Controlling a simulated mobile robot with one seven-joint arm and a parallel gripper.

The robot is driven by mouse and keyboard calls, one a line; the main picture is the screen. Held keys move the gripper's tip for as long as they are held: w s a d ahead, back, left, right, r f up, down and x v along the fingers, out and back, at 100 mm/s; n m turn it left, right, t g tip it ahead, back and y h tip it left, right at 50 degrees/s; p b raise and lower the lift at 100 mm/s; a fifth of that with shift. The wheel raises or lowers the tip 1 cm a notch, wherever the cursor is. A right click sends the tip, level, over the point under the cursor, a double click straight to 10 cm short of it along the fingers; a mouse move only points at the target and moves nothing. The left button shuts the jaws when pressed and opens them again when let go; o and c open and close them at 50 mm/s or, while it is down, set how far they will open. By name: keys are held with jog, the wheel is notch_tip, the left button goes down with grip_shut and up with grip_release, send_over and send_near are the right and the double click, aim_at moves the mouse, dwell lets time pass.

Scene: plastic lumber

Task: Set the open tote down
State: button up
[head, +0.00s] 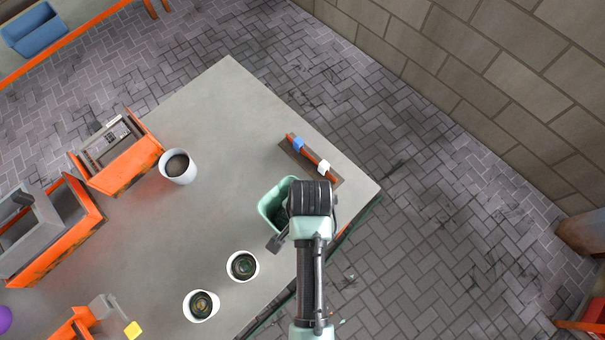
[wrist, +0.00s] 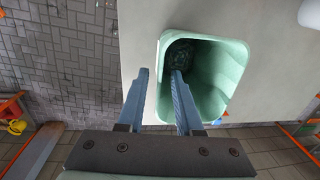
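The open tote is a mint-green, flared bin (head: 268,206) near the right edge of the grey table in the head view, partly hidden by my arm. In the wrist view the tote (wrist: 222,82) shows its open mouth and a dark patterned patch deep inside. My gripper (wrist: 160,75) has its two blue fingers apart, with the tote's near left wall between them. One finger is outside the wall and the other reaches inside the mouth. A gap shows between the fingers and the wall. I cannot tell for sure whether the tote's base touches the table.
The grey table (head: 225,120) has clear room behind the tote. A rack with blue and white pieces (head: 312,158) lies near its right edge. Two white cups (head: 243,266) (head: 201,305) stand in front, a grey cup (head: 178,167) and orange bins (head: 125,168) to the left.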

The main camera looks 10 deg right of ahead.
jog(key=w+d+r+n+t, duration=0.1)
jog(key=w+r+t, duration=0.2)
jog(key=w+r, duration=0.45)
jog(key=w+r+n+t+h, duration=0.1)
jog(key=w+r+n+t, duration=0.2)
jog(key=r, duration=0.8)
jog(key=w+d+r+t, duration=0.1)
jog(key=w+r+t, duration=0.2)
jog(key=w+r, duration=0.5)
notch_tip(320, 180, up, 18)
jog(key=w+a+f+n+t, duration=0.1)
jog(key=w+a+n+t, duration=0.1)
jog(key=t, duration=0.4)
jog(key=s+a+r+n+t, duration=0.1)
jog(key=s+r+t, duration=0.4)
jog(key=r, duration=1)
jog(key=s+a+r+n+t, duration=0.1)
jog(key=s+r+n+t, duration=0.2)
jog(key=r, duration=1.2)
jog(key=s+t, duration=0.3)
jog(key=s, duration=0.1)
jog(key=shift+s+a+r+n, duration=0.2)
jog(key=shift+s+r+n, duration=0.1)
jog(key=shift+n, duration=0.1)
jog(key=shift+f+b, duration=0.1)
jog(key=shift+b, duration=0.2)
